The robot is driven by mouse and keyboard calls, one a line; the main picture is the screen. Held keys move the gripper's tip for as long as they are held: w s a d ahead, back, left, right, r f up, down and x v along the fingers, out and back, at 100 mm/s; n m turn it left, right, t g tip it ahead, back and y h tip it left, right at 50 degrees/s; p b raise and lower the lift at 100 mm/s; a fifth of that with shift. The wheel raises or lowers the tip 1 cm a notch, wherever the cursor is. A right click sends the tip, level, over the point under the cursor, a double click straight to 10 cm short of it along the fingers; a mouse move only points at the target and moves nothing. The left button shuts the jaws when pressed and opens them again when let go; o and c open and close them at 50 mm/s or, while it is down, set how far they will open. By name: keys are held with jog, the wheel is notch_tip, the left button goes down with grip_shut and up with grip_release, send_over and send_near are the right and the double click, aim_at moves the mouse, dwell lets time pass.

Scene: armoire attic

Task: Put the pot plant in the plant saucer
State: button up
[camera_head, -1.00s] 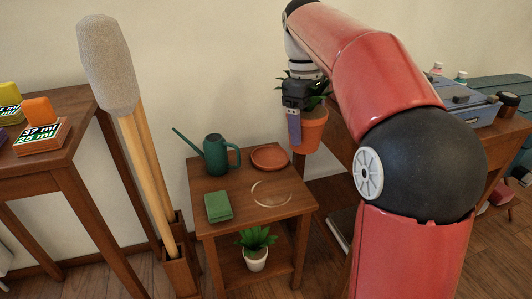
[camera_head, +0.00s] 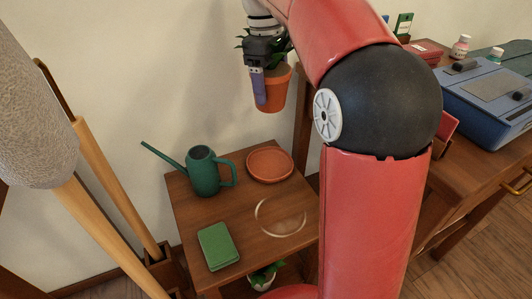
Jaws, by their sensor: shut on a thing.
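The pot plant, a terracotta pot (camera_head: 277,90) with dark green leaves, is held upright in the air. My gripper (camera_head: 260,92) is shut on it, with one finger showing on the pot's left side. Part of the leaves is hidden behind my gripper. The plant saucer (camera_head: 270,164) is a shallow round terracotta dish, empty, at the back right of the small wooden table. The pot is above the saucer's height and apart from it; in the picture it shows straight up from the saucer.
On the small table (camera_head: 186,215) stand a dark green watering can (camera_head: 203,172), left of the saucer, and a green box (camera_head: 218,246). A pale ring mark (camera_head: 281,217) shows. A white-potted plant (camera_head: 262,277) is below. A desk with a blue machine (camera_head: 487,94) is at right.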

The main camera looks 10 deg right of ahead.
notch_tip(320, 180, down, 19)
jog(key=b, duration=0.4)
jog(key=shift+b, duration=0.35)
jog(key=o, duration=1.4)
jog(key=shift+s+f, duration=0.1)
jog(key=shift+f, duration=0.05)
